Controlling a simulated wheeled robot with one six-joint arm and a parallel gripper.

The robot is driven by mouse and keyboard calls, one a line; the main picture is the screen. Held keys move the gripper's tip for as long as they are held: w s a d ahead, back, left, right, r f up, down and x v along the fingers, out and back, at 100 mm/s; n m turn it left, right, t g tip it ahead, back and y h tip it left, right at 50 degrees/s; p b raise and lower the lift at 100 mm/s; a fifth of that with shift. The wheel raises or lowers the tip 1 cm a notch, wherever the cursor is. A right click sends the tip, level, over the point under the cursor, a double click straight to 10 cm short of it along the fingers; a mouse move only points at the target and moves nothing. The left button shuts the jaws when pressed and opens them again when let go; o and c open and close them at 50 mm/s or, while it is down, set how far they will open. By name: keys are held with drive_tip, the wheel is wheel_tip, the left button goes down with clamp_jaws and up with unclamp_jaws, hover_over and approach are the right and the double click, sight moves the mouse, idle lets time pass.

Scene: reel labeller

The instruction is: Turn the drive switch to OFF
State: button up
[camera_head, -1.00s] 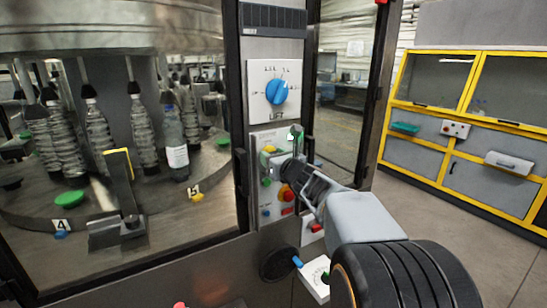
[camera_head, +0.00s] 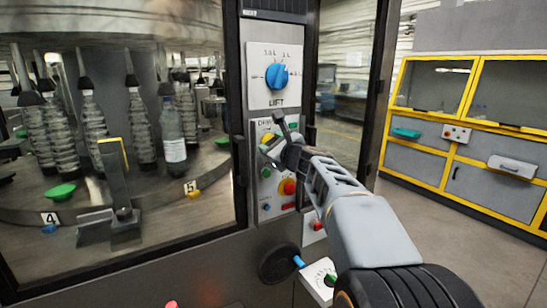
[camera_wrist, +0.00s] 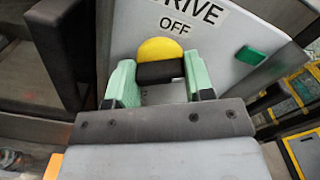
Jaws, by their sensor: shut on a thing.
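The drive switch is a yellow disc (camera_wrist: 160,49) with a black handle (camera_wrist: 160,72), on a pale panel marked DRIVE and OFF (camera_wrist: 174,27). The handle lies crosswise in the wrist view, between the green finger pads of my gripper (camera_wrist: 159,78), which is shut on it. In the head view my gripper (camera_head: 274,136) is at the upper part of the drive panel (camera_head: 256,190) and hides most of the switch. I cannot tell which mark the handle points to.
The blue LIFT knob (camera_head: 277,76) is just above. Below are a red and yellow button (camera_head: 288,187) and small coloured buttons. A black handwheel (camera_head: 279,264) is lower down. Bottles stand behind glass at left. A yellow-framed cabinet (camera_head: 455,130) stands at right.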

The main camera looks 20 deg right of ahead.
drive_tip(key=n+b, duration=0.6)
drive_tip(key=shift+f+n, duration=0.25)
drive_tip(key=shift+n, duration=0.05)
drive_tip(key=n+b, duration=0.4)
drive_tip(key=n, duration=0.1)
drive_tip(key=shift+r, duration=0.2)
drive_tip(key=shift+n, duration=0.3)
drive_tip(key=o, duration=0.9)
drive_tip(key=shift+o, duration=0.2)
drive_tip(key=s+d+b, duration=0.1)
drive_tip(key=s+b, duration=0.1)
drive_tip(key=s, duration=1.1)
drive_tip(key=shift+s+d+b, duration=0.3)
drive_tip(key=shift+s, duration=0.05)
